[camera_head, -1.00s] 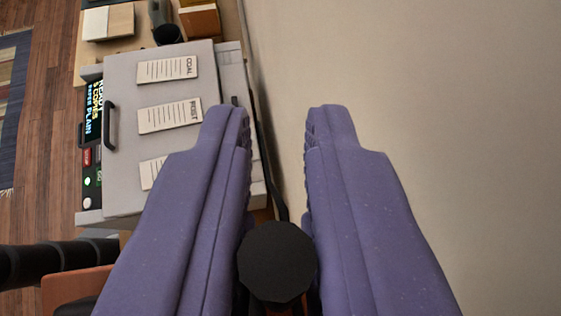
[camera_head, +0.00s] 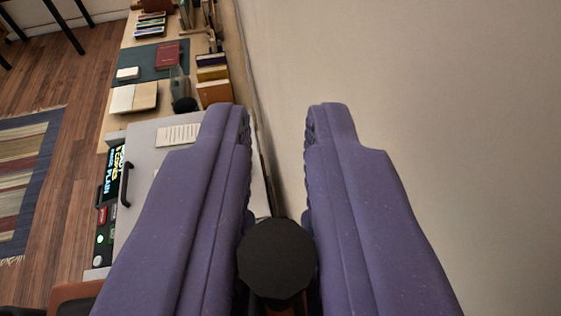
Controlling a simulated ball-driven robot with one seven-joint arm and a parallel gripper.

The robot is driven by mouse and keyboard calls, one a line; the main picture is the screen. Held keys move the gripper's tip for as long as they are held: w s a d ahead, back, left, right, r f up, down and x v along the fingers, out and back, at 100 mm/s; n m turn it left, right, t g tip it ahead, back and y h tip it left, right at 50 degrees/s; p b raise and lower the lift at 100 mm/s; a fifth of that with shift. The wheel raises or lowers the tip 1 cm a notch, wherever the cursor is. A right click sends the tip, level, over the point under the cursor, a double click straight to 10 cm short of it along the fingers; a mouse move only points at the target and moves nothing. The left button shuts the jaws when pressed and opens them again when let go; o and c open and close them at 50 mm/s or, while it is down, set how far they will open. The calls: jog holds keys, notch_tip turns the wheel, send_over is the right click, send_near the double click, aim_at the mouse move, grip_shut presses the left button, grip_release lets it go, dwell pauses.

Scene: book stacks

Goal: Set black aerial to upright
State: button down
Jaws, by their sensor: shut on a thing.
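My gripper (camera_head: 277,118) fills the lower middle, with two purple fingers pointing away along the wall. Between the fingers, low in the picture, is a black faceted round end (camera_head: 277,260), seen end-on, which looks like the black aerial. The fingers are shut on it at its two sides, with a gap between their tips. The rest of the aerial is hidden behind this end and the fingers, so its tilt cannot be told. A grey machine (camera_head: 146,152) with a black handle and lit front panel lies to the left, partly behind the left finger.
A bare wall (camera_head: 420,80) fills the right side. Beyond the machine, a wooden desk (camera_head: 112,122) bears an open book (camera_head: 134,97), a red book (camera_head: 167,55) and upright books (camera_head: 213,80). A striped rug (camera_head: 25,180) lies on the wooden floor at left.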

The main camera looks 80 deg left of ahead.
jog(key=c, duration=1.1)
grip_release()
jog(key=v, duration=0.8)
